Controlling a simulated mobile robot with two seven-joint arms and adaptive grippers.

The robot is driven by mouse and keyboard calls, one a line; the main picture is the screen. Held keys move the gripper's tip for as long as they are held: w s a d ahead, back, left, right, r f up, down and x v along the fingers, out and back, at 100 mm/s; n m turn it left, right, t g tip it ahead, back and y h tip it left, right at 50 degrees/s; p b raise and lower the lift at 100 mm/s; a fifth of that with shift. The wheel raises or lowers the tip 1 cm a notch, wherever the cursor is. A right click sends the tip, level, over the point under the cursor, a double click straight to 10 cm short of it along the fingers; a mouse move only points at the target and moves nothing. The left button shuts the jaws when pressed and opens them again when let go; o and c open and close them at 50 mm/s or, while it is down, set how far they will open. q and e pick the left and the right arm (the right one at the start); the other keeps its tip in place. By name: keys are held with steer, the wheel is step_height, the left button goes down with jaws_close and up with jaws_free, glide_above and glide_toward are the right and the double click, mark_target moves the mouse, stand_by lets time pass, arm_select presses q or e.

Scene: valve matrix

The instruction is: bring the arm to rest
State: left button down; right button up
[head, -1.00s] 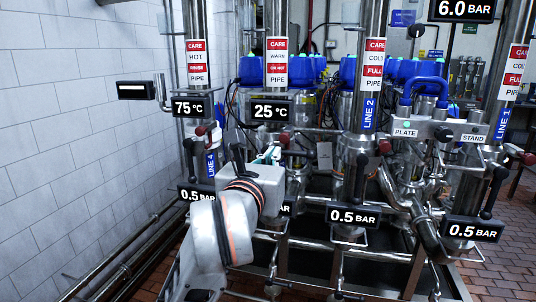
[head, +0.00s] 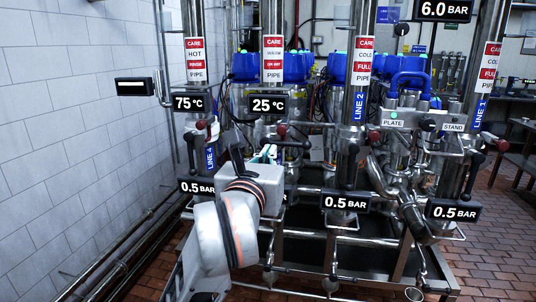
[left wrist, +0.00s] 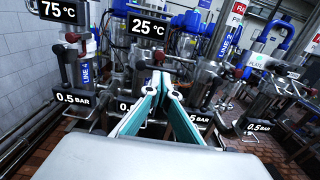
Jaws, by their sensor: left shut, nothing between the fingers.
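My left arm comes up from the bottom of the head view. Its left gripper (head: 266,153) is mostly hidden behind my own grey wrist, with only a little teal and dark finger showing. In the left wrist view the teal fingers of the left gripper (left wrist: 162,82) come together at their tips, shut and empty. They point at the pipework under the 25 °C display (head: 268,105). Whether they touch any pipe cannot be told. My right gripper is not in view.
Upright steel pipes with labels and valve handles stand in front. Pressure displays, such as the middle 0.5 BAR one (head: 345,200), stick out low. A tiled wall (head: 70,130) closes the left side. Brick floor (head: 503,250) is clear at the right.

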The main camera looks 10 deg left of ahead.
arm_select(q)
steer(key=s+a+f+m+t+y, duration=0.2)
steer(key=a+f+m+y, duration=0.1)
steer(key=a+y, duration=0.3)
steer(key=s+a+f+m+t+y, duration=0.2)
steer(key=a+f+m+y, duration=0.15)
steer(key=a, duration=0.35)
steer(key=s+d+f+m+g+h, duration=0.1)
steer(key=s+d+f+m+h, duration=0.15)
steer(key=f+m+h, duration=0.45)
steer(key=s+d+f+m+g+h, duration=0.1)
steer(key=s+d+f+m+h, duration=0.2)
steer(key=f+m, duration=0.85)
steer(key=s+d+f+m+g+h, duration=0.15)
steer(key=d+f+m+h, duration=0.3)
steer(key=f+m, duration=0.45)
steer(key=s+a+f+m+g, duration=0.2)
steer(key=s+f, duration=0.2)
steer(key=f, duration=0.4)
steer(key=s+a+f+m+g+y, duration=0.1)
steer(key=s+a+f+m+g, duration=0.1)
steer(key=s+f, duration=0.3)
steer(key=s+a+f+m+g+y, duration=0.1)
steer(key=s+f+m+g, duration=0.1)
steer(key=f, duration=0.8)
steer(key=s+g, duration=0.1)
steer(key=s, duration=0.1)
steer(key=shift+s+a+f+g, duration=0.35)
steer(key=shift+a+f, duration=0.05)
